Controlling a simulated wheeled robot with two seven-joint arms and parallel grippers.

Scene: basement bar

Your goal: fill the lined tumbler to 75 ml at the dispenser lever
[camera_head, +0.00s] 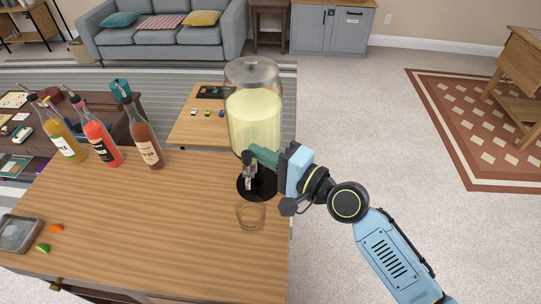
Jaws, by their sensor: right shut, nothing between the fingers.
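The dispenser (253,120) is a large clear jar of pale yellow liquid on a dark round base (256,190), near the counter's right edge. Its tap and lever (248,172) are on the front, below the jar, and are small and partly covered. A clear glass tumbler (250,216) stands upright on the counter in front of the base. I see no yellow in it, and its lines are too small to make out. My right gripper (257,154) comes in from the right with its green fingers shut and empty, at the tap. I cannot tell whether they touch the lever. My left gripper is out of view.
Several bottles with pourers (102,138) stand at the counter's back left. The wooden counter (160,225) is clear in the middle.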

